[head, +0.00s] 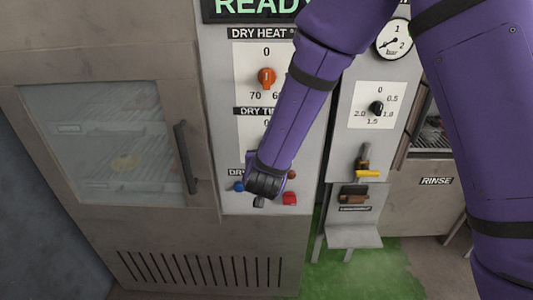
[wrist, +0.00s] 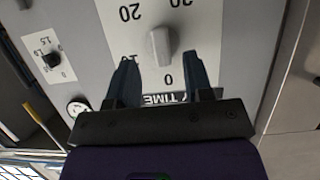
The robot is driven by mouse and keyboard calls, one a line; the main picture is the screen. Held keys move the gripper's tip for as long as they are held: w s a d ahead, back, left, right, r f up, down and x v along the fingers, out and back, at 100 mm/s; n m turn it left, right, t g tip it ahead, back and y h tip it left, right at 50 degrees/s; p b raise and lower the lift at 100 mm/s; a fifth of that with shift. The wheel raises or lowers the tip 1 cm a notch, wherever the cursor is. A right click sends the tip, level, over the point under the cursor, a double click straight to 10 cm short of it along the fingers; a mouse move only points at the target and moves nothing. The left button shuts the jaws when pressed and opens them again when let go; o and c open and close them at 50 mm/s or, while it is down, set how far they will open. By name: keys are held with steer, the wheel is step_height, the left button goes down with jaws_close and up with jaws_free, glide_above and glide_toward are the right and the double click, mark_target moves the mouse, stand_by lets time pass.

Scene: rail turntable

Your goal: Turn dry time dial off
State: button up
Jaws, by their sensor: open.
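The dry time dial is a grey knob (wrist: 162,46) on a white scale plate, upside down in the wrist view. The scale shows 0, 10 and 20 marks, with 0 beside the knob on the label side. The knob is elongated along the line toward the 0; I cannot tell which end is its pointer. Part of a "TIME" label (wrist: 166,99) shows between my fingers. My gripper (wrist: 161,60) is open and empty, its fingers to either side of the knob's near end; contact is not clear. In the head view my forearm hides the dial, and my gripper (head: 264,187) points at the panel.
An orange dry heat knob (head: 267,77) is above on the same panel. A blue button (head: 239,187) and a red button (head: 289,198) lie near my gripper. To the right are a black dial (head: 376,108) and a yellow-handled lever (head: 366,173). An oven-like door (head: 105,140) is at left.

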steer(key=v, duration=0.5)
steer(key=shift+f, duration=0.1)
steer(key=s+d+r+n+g+y, duration=0.1)
steer(key=d+r+g+y, duration=0.1)
steer(key=d+r, duration=0.5)
steer(key=s+d+r+g+y, duration=0.15)
steer(key=d+r, duration=0.25)
steer(key=r, duration=0.5)
steer(key=s+d+r+g+h, duration=0.1)
steer(key=s+d+r+g, duration=0.1)
steer(key=s+d, duration=0.7)
steer(key=s+d+r+g+h, duration=0.2)
steer(key=s+d+r, duration=0.1)
steer(key=s+d, duration=0.6)
steer(key=s, duration=0.3)
steer(key=shift+s+d+r+m+g, duration=0.15)
steer(key=shift+s+r+m+g, duration=0.05)
steer(key=shift+s+m+g, duration=0.2)
